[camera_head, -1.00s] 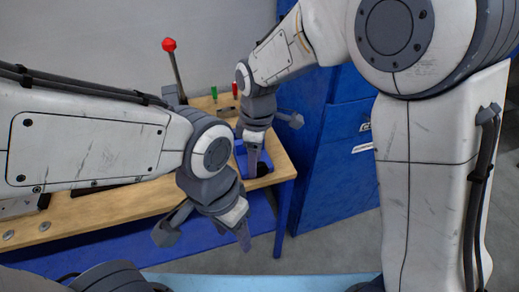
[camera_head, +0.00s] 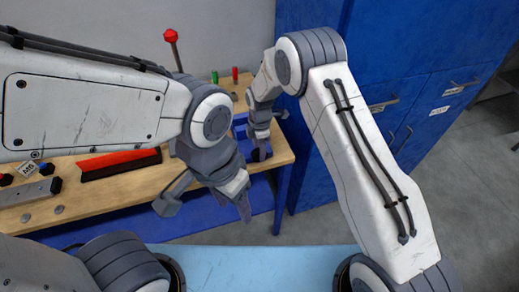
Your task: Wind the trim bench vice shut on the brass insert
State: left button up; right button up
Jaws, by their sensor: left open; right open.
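A blue body (camera_head: 239,124), apparently the bench vice, sits at the right end of the wooden bench, mostly hidden behind my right gripper. My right gripper (camera_head: 271,132) is open, pointing down in front of the blue body and overlapping it in the picture; I cannot tell whether they touch. A dark round part shows low at its fingertip, too small to identify. My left gripper (camera_head: 205,207) is open and empty, held out over the bench's front edge. I cannot make out the brass insert or the vice's jaws.
A lever with a red knob (camera_head: 171,36) rises behind my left arm. Green (camera_head: 214,77) and red (camera_head: 235,73) handles stand at the bench's back. A red strip in a black holder (camera_head: 118,162) lies on the bench (camera_head: 150,182). Blue cabinets (camera_head: 375,70) stand to the right.

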jog(key=shift+f, duration=1.05)
grip_shut()
jog(key=shift+d+f+y+b, duration=0.1)
jog(key=shift+f+y+b, duration=0.05)
jog(key=shift+y+b, duration=0.2)
jog(key=y+b, duration=0.1)
jog(key=b, duration=0.3)
jog(key=g+y+b, duration=0.1)
jog(key=y+b, duration=0.1)
jog(key=b, duration=0.2)
jog(key=y+b, duration=0.2)
jog(key=b, duration=0.2)
jog(key=shift+w+d+f+g+b, duration=0.2)
jog(key=shift+d+f+g+b, duration=0.1)
jog(key=shift+g+b, duration=0.1)
jog(key=shift+r+y+b, duration=0.25)
jog(key=shift+y+b, duration=0.2)
jog(key=shift+b, duration=0.55)
